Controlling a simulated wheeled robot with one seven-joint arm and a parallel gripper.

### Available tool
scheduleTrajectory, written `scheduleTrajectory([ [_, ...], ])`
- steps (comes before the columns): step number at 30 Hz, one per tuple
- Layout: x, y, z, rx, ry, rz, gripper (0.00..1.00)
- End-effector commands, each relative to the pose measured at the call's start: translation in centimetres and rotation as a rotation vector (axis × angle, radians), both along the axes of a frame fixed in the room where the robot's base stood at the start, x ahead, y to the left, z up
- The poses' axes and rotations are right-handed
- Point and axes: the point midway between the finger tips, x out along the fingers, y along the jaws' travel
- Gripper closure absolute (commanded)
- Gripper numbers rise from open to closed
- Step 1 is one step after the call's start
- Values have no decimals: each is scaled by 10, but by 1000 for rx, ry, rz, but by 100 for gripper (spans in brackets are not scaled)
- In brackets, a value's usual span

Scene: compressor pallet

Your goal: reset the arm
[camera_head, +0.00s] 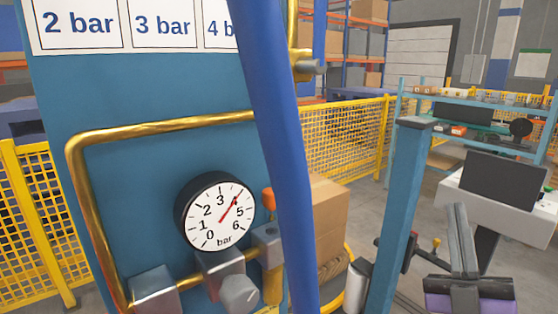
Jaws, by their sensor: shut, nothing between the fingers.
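My gripper (460,206) is at the lower right, with its two dark grey fingers pointing up and away from the camera. The fingers are together, with nothing visible between them. Its black body with a purple band shows at the bottom of the picture. It is to the right of the blue panel (120,95) and apart from it. The rest of my arm is out of view. A round white pressure gauge (215,212) is on the panel, its red needle near 4 bar.
A blue hose or tube (277,130) crosses in front of the panel. Brass piping (160,127), valves and an orange-topped lever (268,198) are there too. A blue post (398,210) and a console with a dark screen (503,180) flank my gripper. A cardboard box (328,218) and yellow fencing (345,135) stand behind.

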Motion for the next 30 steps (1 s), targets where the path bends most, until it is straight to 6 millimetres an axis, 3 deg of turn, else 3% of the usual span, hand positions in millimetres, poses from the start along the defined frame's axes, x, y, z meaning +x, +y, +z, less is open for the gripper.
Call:
scheduleTrajectory([
  [1, -10, 3, -22, 57, 53, 34, 100],
  [6, -43, 9, -80, 240, 211, 135, 100],
  [15, -118, 25, -167, 522, 480, 251, 100],
  [24, -207, 43, -226, 715, 746, 287, 100],
  [30, -270, 52, -249, 765, 920, 272, 100],
])
